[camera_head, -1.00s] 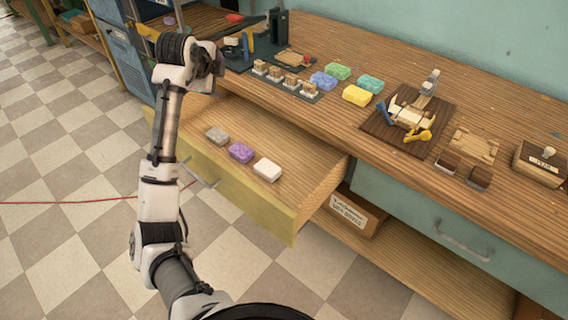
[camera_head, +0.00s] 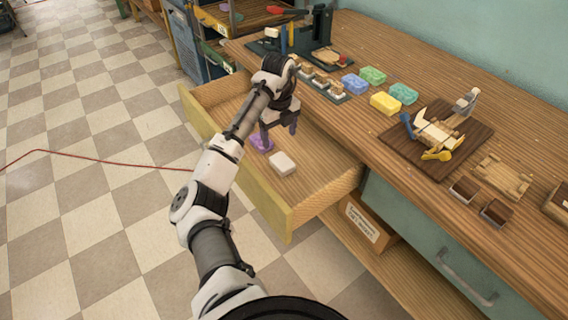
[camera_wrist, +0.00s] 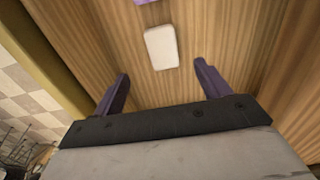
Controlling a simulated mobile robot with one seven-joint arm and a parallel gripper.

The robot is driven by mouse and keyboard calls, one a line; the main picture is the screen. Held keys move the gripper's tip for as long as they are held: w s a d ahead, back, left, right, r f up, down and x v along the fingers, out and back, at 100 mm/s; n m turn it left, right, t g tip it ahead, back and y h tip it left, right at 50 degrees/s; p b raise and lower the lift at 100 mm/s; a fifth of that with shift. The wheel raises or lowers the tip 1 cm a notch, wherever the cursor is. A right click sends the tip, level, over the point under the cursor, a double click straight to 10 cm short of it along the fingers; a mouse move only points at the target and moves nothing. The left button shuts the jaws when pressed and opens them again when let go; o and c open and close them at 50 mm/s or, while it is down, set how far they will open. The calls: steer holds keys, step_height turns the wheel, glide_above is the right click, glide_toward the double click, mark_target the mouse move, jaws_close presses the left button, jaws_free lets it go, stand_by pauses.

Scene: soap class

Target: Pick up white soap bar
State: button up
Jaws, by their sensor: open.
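The white soap bar (camera_head: 283,163) lies flat in the open wooden drawer, near its front right part. It also shows in the wrist view (camera_wrist: 161,47), beyond and between my two fingers. My gripper (camera_head: 279,129) is above the drawer, behind the white bar in the head view. It is open and empty, and its purple fingers show spread apart in the wrist view (camera_wrist: 162,84).
A labelled box (camera_head: 367,222) stands under the bench.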

glide_above(282, 161)
steer(key=f, duration=0.4)
steer(key=shift+w+a+f, duration=0.25)
steer(key=shift+a+f, duration=0.1)
steer(key=shift+s+d+f+p, duration=0.15)
steer(key=shift+f+p, duration=0.3)
steer(key=shift+f, duration=0.9)
steer(key=shift+s+d+f+p, duration=0.15)
steer(key=shift+f+p, duration=0.25)
steer(key=shift+f, duration=0.9)
steer(key=shift+w, duration=0.1)
steer(key=c, duration=1.1)
